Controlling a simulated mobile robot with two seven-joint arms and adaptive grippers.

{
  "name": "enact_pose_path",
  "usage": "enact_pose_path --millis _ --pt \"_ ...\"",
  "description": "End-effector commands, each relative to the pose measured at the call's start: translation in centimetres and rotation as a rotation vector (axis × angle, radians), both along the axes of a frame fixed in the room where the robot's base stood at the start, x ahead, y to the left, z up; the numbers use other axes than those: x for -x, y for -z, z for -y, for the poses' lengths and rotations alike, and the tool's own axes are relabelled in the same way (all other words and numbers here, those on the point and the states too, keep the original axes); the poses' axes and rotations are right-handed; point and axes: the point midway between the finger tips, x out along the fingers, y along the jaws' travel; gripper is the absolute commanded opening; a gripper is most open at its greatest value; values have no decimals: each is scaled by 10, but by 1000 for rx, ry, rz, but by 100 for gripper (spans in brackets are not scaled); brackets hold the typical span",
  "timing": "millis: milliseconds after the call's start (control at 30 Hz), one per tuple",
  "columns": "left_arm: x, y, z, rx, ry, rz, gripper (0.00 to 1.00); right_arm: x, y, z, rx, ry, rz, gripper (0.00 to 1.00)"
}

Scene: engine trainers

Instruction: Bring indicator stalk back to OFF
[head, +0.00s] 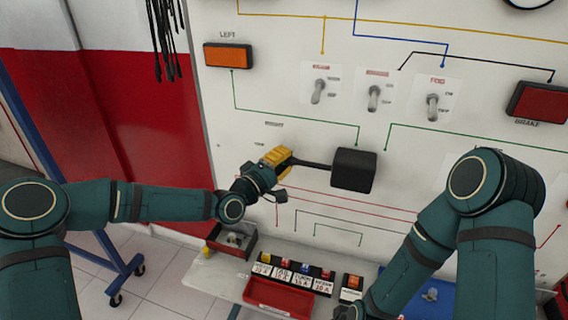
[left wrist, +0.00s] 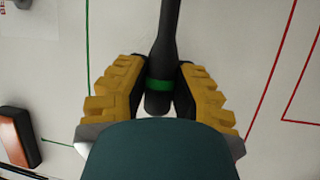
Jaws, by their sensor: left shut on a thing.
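The indicator stalk (head: 311,164) is a black rod that sticks out to the left from a black box (head: 353,170) on the white panel. In the left wrist view the stalk (left wrist: 168,40) has a green band near its rounded end. My left gripper (head: 283,160) has yellow fingers and is shut on the stalk's end; its fingers (left wrist: 159,90) lie on both sides of the green band. The position labels by the stalk are too small to read. My right arm is at the right, low; its gripper (head: 352,308) is mostly hidden at the bottom edge.
The orange LEFT lamp (head: 228,55) is at the upper left of the panel, and the red BRAKE lamp (head: 539,102) is at the right. Toggle switches (head: 374,97) sit above the stalk. A shelf below holds a red tray (head: 278,299), a dark bin (head: 232,241) and fuse blocks.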

Motion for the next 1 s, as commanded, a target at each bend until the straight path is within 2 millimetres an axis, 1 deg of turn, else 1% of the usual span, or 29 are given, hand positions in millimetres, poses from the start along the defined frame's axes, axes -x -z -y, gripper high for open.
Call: enact_pose_path --millis 67,400,433,467,500,867,1000 --pt "-1 2 0 18 -1 -3 0 1 4 0 -1 -2 -2 57" --pt "-1 0 -1 26 -3 -4 0 1 3 0 -1 -3 -2 57" --pt "-1 0 -1 26 -3 -4 33 1 3 0 -1 -2 -2 57" --pt "-1 0 -1 26 -3 -4 44 1 3 0 -1 -2 -2 57" --pt "-1 0 -1 25 -3 -4 57 1 3 0 -1 -2 -2 57" --pt "1 1 -3 24 -4 -5 57 1 3 0 -1 -2 -2 57" --pt "11 3 -14 23 -5 -5 57 1 3 0 -1 -2 -2 57"
